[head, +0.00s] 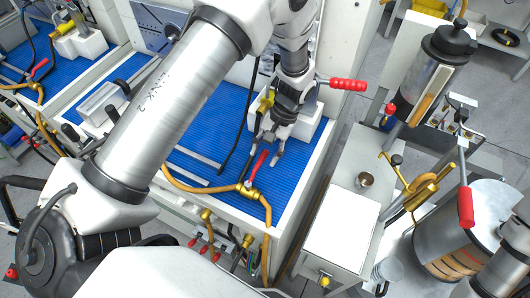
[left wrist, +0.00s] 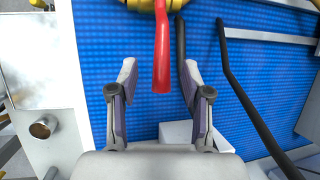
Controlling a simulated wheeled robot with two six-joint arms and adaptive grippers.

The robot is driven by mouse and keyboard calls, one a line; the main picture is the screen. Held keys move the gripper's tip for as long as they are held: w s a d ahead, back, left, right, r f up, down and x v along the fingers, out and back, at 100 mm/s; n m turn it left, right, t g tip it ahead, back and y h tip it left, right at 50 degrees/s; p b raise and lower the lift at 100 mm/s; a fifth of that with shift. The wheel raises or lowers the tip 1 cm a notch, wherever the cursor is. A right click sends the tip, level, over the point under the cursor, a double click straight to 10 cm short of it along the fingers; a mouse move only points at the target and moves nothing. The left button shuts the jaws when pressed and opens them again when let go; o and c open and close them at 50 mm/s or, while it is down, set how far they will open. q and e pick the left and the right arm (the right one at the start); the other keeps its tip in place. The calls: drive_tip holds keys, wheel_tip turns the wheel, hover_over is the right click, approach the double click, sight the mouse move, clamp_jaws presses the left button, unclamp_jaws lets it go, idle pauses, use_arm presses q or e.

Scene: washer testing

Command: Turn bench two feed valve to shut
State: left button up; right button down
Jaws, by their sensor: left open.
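A valve with a brass body (head: 248,190) and a red lever (head: 258,165) sits at the front edge of the blue-matted bench, on an orange hose line. The lever points away from the edge, over the mat. My left gripper (head: 267,155) is open just above the bench, at the lever's far end. In the left wrist view the red lever (left wrist: 162,55) reaches down between the open fingers (left wrist: 160,82), with gaps on both sides. The brass body (left wrist: 150,4) is cut off at the top there. No bench number is readable. My right gripper is not in view.
Another red-lever valve (head: 40,69) sits on the bench at left. A black hose (head: 241,125) runs close to the gripper. A red handle (head: 342,85) sticks out at the bench's right. A grey side table (head: 343,215) and a metal drum (head: 465,235) stand right.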

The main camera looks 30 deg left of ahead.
use_arm(q)
drive_tip(key=v, duration=1.1)
drive_tip(key=shift+r, duration=0.15)
drive_tip(key=shift+d, duration=0.1)
